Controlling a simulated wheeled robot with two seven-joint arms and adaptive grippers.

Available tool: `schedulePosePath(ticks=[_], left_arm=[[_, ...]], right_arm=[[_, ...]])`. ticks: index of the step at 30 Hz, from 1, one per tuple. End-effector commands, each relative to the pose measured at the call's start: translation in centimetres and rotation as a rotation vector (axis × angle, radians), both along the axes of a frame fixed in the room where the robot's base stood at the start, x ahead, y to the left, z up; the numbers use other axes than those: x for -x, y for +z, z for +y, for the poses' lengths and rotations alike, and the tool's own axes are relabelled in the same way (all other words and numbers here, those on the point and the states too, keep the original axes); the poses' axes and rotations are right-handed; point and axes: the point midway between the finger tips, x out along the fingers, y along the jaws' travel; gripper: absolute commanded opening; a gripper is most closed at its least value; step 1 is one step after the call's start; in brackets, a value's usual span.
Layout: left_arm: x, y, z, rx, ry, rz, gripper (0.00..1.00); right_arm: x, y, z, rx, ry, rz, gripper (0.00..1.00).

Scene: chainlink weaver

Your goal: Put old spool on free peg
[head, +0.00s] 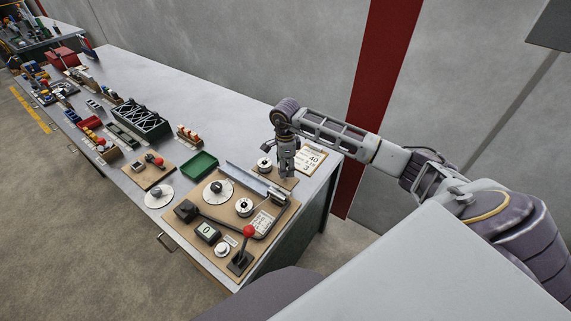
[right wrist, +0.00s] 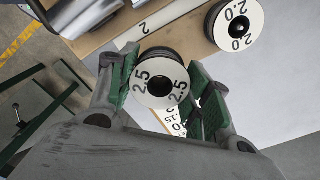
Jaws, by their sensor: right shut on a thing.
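My right gripper (head: 287,168) is over the far right part of the bench. In the right wrist view its green-padded fingers (right wrist: 161,88) are on either side of a spool marked 2.5 (right wrist: 152,66), with a white face and dark hub, and are shut on it. In the head view I cannot make this spool out behind the gripper. A second spool, marked 2.0 (right wrist: 238,25), stands on the small wooden board (right wrist: 185,45); it also shows in the head view (head: 264,163), just left of the gripper. I cannot make out a bare peg. My left gripper is not in view.
The machine board (head: 180,236), with a red-knobbed lever (head: 245,245) and dials, lies in front of the small board. A green tray (head: 199,165) is to the left. A clipboard (head: 311,160) lies behind. The bench (head: 200,95) is clear along its back.

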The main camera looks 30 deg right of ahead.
Motion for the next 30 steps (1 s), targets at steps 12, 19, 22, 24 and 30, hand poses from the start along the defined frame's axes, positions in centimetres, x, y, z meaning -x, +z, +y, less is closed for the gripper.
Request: schedulePosePath(ticks=[12,19,22,24,30], left_arm=[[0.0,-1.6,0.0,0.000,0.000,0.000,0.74],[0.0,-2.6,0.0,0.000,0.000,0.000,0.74],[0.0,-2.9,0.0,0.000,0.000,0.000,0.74],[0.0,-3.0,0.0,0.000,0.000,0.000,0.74],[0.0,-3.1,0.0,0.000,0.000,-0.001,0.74]], right_arm=[[0.0,-2.7,-0.1,0.000,-0.001,-0.001,0.15],[0.0,-3.9,0.0,-0.001,-0.001,-0.001,0.15],[0.0,-4.3,0.0,-0.001,-0.001,-0.001,0.15],[0.0,-4.5,0.0,-0.001,-0.001,-0.001,0.15],[-0.1,-4.6,0.0,-0.001,-0.001,-0.001,0.15]])
